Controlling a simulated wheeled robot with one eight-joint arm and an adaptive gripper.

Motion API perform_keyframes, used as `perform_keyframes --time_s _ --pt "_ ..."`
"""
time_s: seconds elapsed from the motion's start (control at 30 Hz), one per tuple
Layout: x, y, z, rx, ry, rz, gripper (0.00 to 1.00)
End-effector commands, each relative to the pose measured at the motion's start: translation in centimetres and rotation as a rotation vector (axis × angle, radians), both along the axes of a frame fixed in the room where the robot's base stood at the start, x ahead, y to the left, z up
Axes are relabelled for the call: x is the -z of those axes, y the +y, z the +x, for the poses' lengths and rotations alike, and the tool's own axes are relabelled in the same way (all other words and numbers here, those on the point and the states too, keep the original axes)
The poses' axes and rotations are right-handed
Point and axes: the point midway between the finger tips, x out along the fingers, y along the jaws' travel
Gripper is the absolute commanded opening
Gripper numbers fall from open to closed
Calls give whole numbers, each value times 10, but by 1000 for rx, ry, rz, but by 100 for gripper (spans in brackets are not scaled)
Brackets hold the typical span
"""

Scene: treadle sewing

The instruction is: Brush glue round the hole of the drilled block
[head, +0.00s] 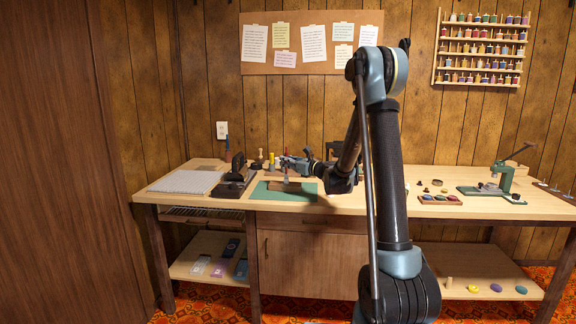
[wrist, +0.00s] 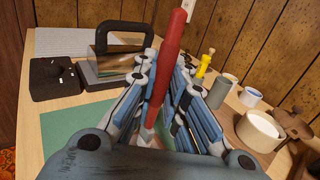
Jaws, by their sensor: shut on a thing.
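My gripper (wrist: 150,135) is shut on a brush with a long red handle (wrist: 168,60). The handle stands up between the fingers, slightly tilted, and the brush's lower end is hidden by the gripper in the wrist view. In the head view my gripper (head: 287,164) is above a green mat (head: 262,190), with a pale thin part below it. A flat brown block (head: 284,187) lies on the mat under the gripper. Its hole is too small to make out, and I cannot tell whether the brush touches it. The green mat also shows in the wrist view (wrist: 70,130).
A white round dish (wrist: 259,132), a small white cup (wrist: 250,97) and a yellow item (wrist: 203,68) stand to the right. A dark block (wrist: 54,80) and a black-handled tool (wrist: 122,30) stand to the left. A green press (head: 497,185) is far right.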

Motion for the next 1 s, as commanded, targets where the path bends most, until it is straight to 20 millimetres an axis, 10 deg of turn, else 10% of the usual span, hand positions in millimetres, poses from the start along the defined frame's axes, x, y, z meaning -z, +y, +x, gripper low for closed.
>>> perform_keyframes --time_s 1.0 --pt "2 38 3 -1 0 0 0"
